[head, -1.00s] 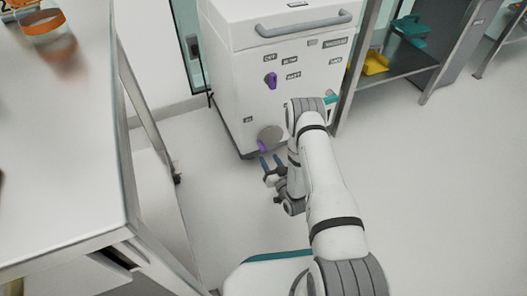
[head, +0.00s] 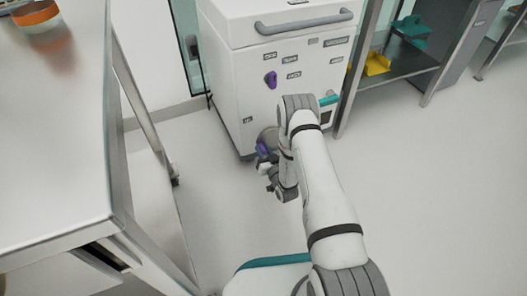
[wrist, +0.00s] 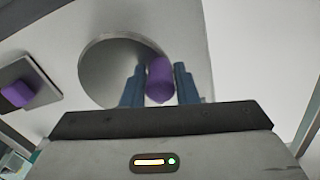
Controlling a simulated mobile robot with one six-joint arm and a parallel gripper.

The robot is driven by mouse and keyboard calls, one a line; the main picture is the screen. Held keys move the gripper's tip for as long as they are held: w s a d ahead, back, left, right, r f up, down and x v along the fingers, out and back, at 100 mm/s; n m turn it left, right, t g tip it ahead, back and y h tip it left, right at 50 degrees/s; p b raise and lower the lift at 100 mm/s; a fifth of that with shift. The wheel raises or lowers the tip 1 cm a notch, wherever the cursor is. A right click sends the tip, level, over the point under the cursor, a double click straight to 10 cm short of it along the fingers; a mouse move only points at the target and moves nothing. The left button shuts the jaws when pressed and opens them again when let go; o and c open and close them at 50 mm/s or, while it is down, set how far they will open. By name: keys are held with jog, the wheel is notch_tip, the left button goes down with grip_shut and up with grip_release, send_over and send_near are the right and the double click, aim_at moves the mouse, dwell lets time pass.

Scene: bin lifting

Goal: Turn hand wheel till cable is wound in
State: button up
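The hand wheel is a round grey disc (wrist: 112,70) with a purple handle (wrist: 160,78) near its edge, low on the front of a white cabinet. The disc (head: 268,136) and handle (head: 262,149) also show in the head view, partly covered by my arm. My gripper (wrist: 160,80) is at the handle, with one blue finger on each side of it. The fingers are apart, with the handle between them and little space at its sides. Firm contact cannot be made out. No cable can be made out in either view.
The white cabinet (head: 228,85) has a grey bar handle, several labels and a purple knob (head: 270,80) above the wheel. A metal table (head: 60,150) stands at left. A shelf (head: 405,70) with yellow and teal items is at right. The floor at right is clear.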

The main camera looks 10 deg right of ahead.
aim_at(271, 131)
grip_shut()
notch_tip(271, 131, up, 2)
jog(key=m+p, duration=0.1)
jog(key=m, duration=0.3)
jog(key=shift+p, duration=0.3)
jog(key=m, duration=0.1)
jog(key=r+m, duration=0.1)
jog(key=m, duration=0.1)
jog(key=d+m+p, duration=0.1)
jog(key=m, duration=0.1)
jog(key=shift+w+r, duration=0.15)
jog(key=shift+r, duration=0.25)
jog(key=m, duration=0.2)
jog(key=d+r+m, duration=0.1)
jog(key=m+p, duration=0.1)
jog(key=m, duration=0.1)
jog(key=shift+w+d+r+m, duration=0.25)
jog(key=shift+d+m, duration=0.05)
jog(key=m, duration=0.1)
jog(key=d+m, duration=0.1)
jog(key=m, duration=0.1)
jog(key=d+m, duration=0.1)
jog(key=m, duration=0.1)
jog(key=shift+w+r, duration=0.2)
jog(key=shift+w, duration=0.15)
jog(key=shift+m, duration=0.3)
jog(key=shift+o, duration=2.2)
grip_release()
